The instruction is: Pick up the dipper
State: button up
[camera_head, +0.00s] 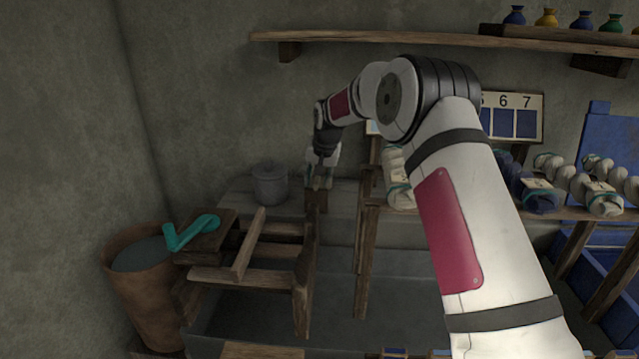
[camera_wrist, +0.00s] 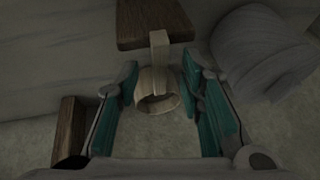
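The dipper (camera_wrist: 157,103), a pale wooden round cup with a short flat handle, shows in the wrist view between my fingers. Its handle reaches up the picture to a dark wooden block (camera_wrist: 155,22). My gripper (camera_wrist: 160,72) has its two teal-padded fingers apart, one on each side of the cup. The fingertips are close to the cup; I cannot tell whether they touch it. In the head view my gripper (camera_head: 320,180) points down over the back ledge, and I cannot make out the dipper there.
A grey lidded pot (camera_head: 270,185) stands left of my gripper on the stone ledge (camera_head: 340,200). A wooden frame (camera_head: 255,250) stands in front. A brown bucket (camera_head: 140,285) and a teal bent piece (camera_head: 190,232) are at left. A shelf with yarn skeins (camera_head: 605,198) is at right.

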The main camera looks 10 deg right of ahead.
aim_at(317, 182)
jog(key=x, duration=0.3)
grip_shut()
